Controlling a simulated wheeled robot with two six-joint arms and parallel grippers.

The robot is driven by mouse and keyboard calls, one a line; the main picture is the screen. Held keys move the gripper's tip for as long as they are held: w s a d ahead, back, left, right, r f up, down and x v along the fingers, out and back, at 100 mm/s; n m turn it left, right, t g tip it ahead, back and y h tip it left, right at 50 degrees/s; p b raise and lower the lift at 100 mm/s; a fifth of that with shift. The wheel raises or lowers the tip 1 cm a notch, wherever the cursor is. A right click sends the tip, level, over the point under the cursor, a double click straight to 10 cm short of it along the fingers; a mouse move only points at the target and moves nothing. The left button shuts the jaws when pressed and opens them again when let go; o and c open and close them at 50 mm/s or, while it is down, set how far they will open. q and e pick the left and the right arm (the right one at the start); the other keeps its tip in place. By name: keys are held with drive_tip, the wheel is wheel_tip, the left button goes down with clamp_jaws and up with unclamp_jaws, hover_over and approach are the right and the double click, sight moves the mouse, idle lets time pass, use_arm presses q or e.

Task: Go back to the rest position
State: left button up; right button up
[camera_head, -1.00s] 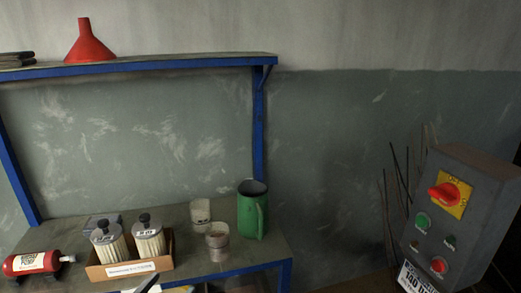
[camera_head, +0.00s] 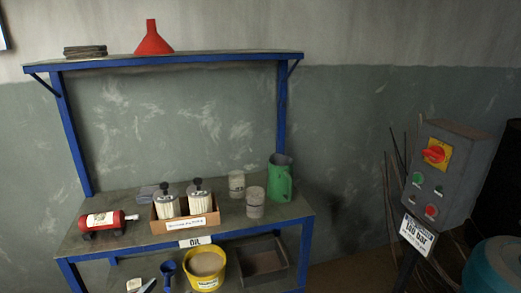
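Neither of my grippers can be made out in the head view. A stack of flat dark discs (camera_head: 85,51), perhaps the flap discs, lies on the upper shelf (camera_head: 220,58) at the left. A red funnel (camera_head: 153,40) stands upside down next to the stack.
The blue-framed bench (camera_head: 125,205) holds a red cylinder (camera_head: 105,223), a cardboard box (camera_head: 187,224) with two filters, cups (camera_head: 255,203) and a green jug (camera_head: 280,182). Below are a yellow bucket (camera_head: 205,268) and dark tray (camera_head: 262,262). A control box (camera_head: 440,172) stands right, near a teal drum (camera_head: 497,267).

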use_arm(q)
drive_tip(key=s+a+f+n+g+y+p, duration=0.1)
drive_tip(key=s+a+f+g+y+p, duration=0.15)
drive_tip(key=f, duration=0.65)
drive_tip(key=s+a+f+n+g+y+p, duration=0.15)
drive_tip(key=s+f, duration=0.25)
drive_tip(key=f, duration=0.5)
drive_tip(key=s+a+f+n+g+y+p, duration=0.1)
drive_tip(key=s+a+f+g+p, duration=0.15)
drive_tip(key=f, duration=0.75)
drive_tip(key=s+f+g+p, duration=0.1)
drive_tip(key=s+f+g, duration=0.2)
drive_tip(key=s, duration=0.7)
drive_tip(key=s+a+f+g+y+p, duration=0.1)
drive_tip(key=s+f, duration=0.4)
drive_tip(key=s, duration=0.6)
drive_tip(key=s+a+f+g+p, duration=0.1)
drive_tip(key=s+f+g+p, duration=0.2)
drive_tip(key=s, duration=0.8)
wheel_tip(320, 180, down, 2)
drive_tip(key=shift+a+g, duration=0.25)
drive_tip(key=shift+g, duration=0.6)
use_arm(e)
drive_tip(key=s+r, duration=0.4)
drive_tip(key=r, duration=0.4)
drive_tip(key=shift+s, duration=0.15)
use_arm(q)
drive_tip(key=shift+n, duration=0.25)
